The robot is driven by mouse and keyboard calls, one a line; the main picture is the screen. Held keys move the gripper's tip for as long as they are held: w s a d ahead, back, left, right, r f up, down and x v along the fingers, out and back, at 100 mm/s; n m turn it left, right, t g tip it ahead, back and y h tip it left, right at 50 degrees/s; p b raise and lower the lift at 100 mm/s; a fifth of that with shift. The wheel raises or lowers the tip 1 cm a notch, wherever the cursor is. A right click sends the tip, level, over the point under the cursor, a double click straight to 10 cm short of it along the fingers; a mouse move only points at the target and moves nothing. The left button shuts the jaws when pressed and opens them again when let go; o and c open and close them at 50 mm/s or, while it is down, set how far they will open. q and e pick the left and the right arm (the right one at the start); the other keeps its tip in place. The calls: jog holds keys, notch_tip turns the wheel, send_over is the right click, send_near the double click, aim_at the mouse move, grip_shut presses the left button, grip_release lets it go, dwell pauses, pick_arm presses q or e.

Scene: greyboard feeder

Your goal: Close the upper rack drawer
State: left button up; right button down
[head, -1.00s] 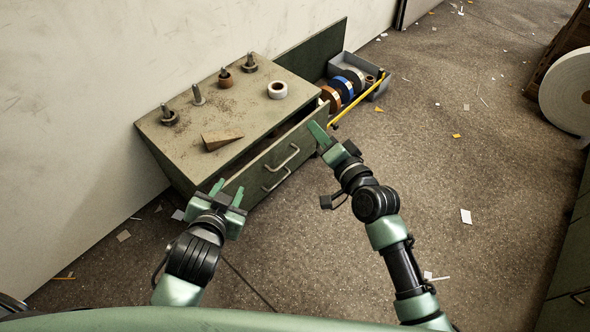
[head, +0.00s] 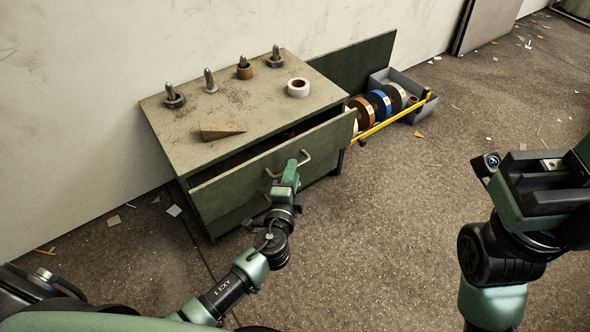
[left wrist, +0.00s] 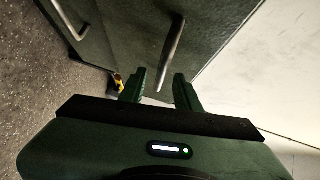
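The upper rack drawer (head: 325,137) is pulled part way out of the low green cabinet (head: 165,135), with a dark gap behind its front. Its bar handle (head: 305,160) also shows in the left wrist view (left wrist: 172,48). My left gripper (head: 291,172) is at this handle in the head view. In the left wrist view its two fingers (left wrist: 160,88) stand apart, with the handle's near end lined up between them; contact cannot be told. My right gripper (head: 550,175) is away to the right, clear of the cabinet, its fingertips not clear.
On the cabinet top are a wooden wedge (head: 222,129), a white roll (head: 298,88) and several metal pegs. A grey tray with rolls (head: 410,107) and a yellow bar (head: 395,121) lie beyond the drawer's right end. Floor in front is mostly clear, with paper scraps.

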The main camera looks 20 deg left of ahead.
pick_arm(q)
jog(key=shift+w+a+f, duration=0.1)
jog(key=shift+w, duration=0.55)
jog(key=shift+w+a+f, duration=0.1)
jog(key=shift+w, duration=0.5)
grip_shut()
dwell(0.5)
